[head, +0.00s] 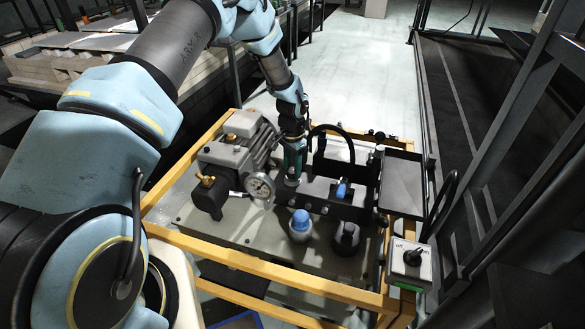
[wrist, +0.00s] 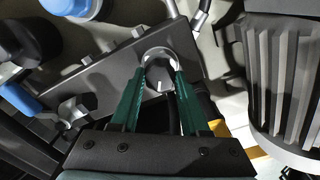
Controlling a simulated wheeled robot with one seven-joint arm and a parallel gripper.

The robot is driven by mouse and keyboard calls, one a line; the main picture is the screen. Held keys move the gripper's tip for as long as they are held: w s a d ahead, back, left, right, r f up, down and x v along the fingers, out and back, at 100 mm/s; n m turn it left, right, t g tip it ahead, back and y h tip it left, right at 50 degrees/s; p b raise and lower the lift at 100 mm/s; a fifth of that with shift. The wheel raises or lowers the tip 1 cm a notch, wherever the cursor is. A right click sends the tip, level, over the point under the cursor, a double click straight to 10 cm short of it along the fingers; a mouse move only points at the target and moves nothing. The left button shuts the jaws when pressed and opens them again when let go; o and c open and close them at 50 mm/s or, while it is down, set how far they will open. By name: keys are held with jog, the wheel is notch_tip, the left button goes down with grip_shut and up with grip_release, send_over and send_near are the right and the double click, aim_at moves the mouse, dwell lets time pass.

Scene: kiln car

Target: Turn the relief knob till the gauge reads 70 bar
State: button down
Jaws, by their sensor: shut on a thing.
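My gripper (head: 292,172) points down at the black valve block (head: 325,203) on the power unit. In the wrist view, its two green fingers (wrist: 160,76) are shut on the relief knob (wrist: 159,56), a round grey metal knob with a pale mark on its face, one finger on each side. In the head view the fingers largely hide the knob. The pressure gauge (head: 260,185), with a white round dial, stands just left of my gripper. Its dial faces the head camera, but its needle and figures are too small to read.
A ribbed motor (head: 250,140) stands close left of my gripper. A blue-handled lever (head: 342,190) is to the right, with a blue cap (head: 300,220) and a black cap (head: 346,236) in front. A yellow frame (head: 270,266) surrounds the unit. A switch box (head: 410,263) stands at right.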

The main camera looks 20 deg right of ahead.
aim_at(292, 170)
jog(key=shift+c, duration=2)
grip_release()
notch_tip(292, 170, up, 11)
jog(key=b, duration=0.1)
